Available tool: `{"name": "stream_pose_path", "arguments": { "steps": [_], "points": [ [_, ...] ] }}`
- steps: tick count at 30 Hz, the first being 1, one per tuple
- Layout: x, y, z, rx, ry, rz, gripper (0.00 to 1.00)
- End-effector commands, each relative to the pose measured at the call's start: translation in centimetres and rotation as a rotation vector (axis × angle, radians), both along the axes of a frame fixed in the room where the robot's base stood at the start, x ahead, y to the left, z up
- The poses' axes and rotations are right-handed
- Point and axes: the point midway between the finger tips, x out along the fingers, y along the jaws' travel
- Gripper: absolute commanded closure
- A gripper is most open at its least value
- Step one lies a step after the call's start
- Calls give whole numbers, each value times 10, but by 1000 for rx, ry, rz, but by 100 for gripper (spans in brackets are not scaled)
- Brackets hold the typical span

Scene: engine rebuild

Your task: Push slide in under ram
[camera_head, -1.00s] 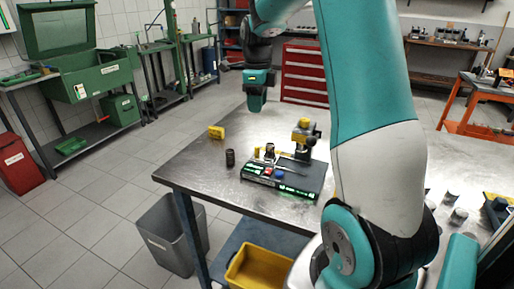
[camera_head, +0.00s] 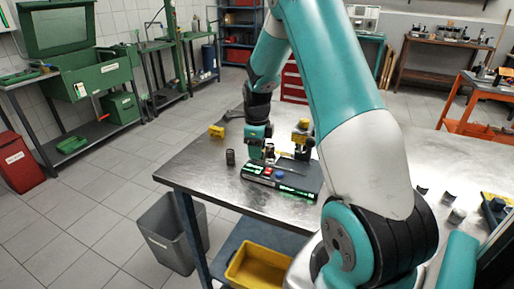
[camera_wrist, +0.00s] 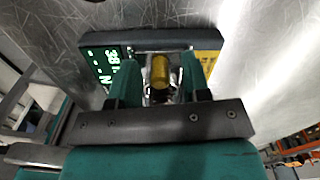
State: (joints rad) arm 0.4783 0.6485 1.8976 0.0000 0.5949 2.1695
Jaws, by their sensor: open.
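The press (camera_head: 302,140) stands on the far side of a black base (camera_head: 300,185), with a yellow top on its ram column. The slide is hard to make out in the head view; its end of the base is partly behind my gripper (camera_head: 257,155). My gripper is low over the left end of the base, pointing down. In the wrist view, a brass-coloured cylinder (camera_wrist: 160,72) stands between the two teal fingers (camera_wrist: 160,62). The fingers are open, with gaps on both sides of it. I cannot tell if it belongs to the slide.
A green-lit display (camera_wrist: 104,63) lies beside the left finger. Red and blue buttons (camera_head: 279,174) sit on the base front. A dark cylinder (camera_head: 230,157) and a yellow block (camera_head: 216,131) stand on the steel table (camera_head: 205,170) to the left. The table's left front is clear.

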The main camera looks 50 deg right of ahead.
Motion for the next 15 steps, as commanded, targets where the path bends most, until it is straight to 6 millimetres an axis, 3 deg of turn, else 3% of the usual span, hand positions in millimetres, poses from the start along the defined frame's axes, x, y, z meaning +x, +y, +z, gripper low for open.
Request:
{"name": "stream_pose_path", "arguments": {
  "steps": [3, 4, 9, 15],
  "points": [
    [0, 0, 0, 0, 0, 0, 57],
    [0, 0, 0, 0, 0, 0, 61],
    [0, 0, 0, 0, 0, 0, 100],
    [-3, -1, 1, 0, 1, -1, 100]
  ]
}}
